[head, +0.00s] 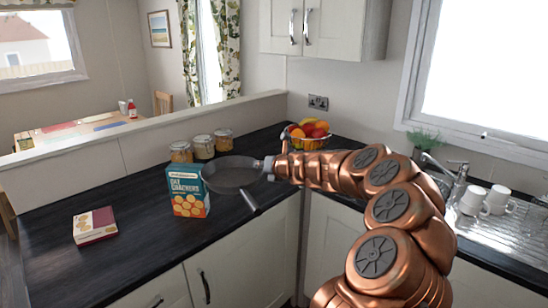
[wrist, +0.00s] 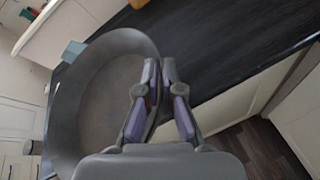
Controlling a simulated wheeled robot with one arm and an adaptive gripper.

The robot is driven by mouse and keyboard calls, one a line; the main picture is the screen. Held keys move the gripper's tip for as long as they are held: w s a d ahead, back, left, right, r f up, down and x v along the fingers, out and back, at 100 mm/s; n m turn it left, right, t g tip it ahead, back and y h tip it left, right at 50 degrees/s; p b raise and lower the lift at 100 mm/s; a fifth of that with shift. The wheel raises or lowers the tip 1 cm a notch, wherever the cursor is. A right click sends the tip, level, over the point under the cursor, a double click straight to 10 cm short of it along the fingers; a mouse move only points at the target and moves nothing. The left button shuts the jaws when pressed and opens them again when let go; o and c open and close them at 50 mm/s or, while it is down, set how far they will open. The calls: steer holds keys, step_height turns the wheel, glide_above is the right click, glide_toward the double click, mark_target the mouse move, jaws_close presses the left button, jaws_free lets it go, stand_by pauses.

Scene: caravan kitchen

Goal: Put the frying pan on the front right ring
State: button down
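The dark grey frying pan (head: 233,176) is at the worktop's corner in the head view, roughly level, beside the cracker box. My gripper (head: 268,166) is at the pan's right rim. In the wrist view the pan (wrist: 105,100) fills the left half, and my gripper's fingers (wrist: 160,72) are close together with the pan's rim between them. The pan looks raised, but the gap under it is not clear. The front right ring is out of view.
A blue cracker box (head: 189,191) stands left of the pan, with several jars (head: 203,147) behind. A small red and white box (head: 95,226) lies on the dark worktop (head: 145,235). A fruit bowl (head: 307,141) is at the back corner. White mugs (head: 474,201) stand by the sink.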

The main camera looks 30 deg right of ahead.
steer(key=s+a+n+y, duration=0.1)
steer(key=s+a, duration=0.2)
steer(key=a, duration=0.6)
steer(key=s+a+f+n+y, duration=0.1)
steer(key=s+a+y, duration=0.1)
steer(key=a, duration=0.7)
steer(key=shift+s+a+n, duration=0.4)
steer(key=shift+s, duration=0.25)
steer(key=shift+f, duration=0.1)
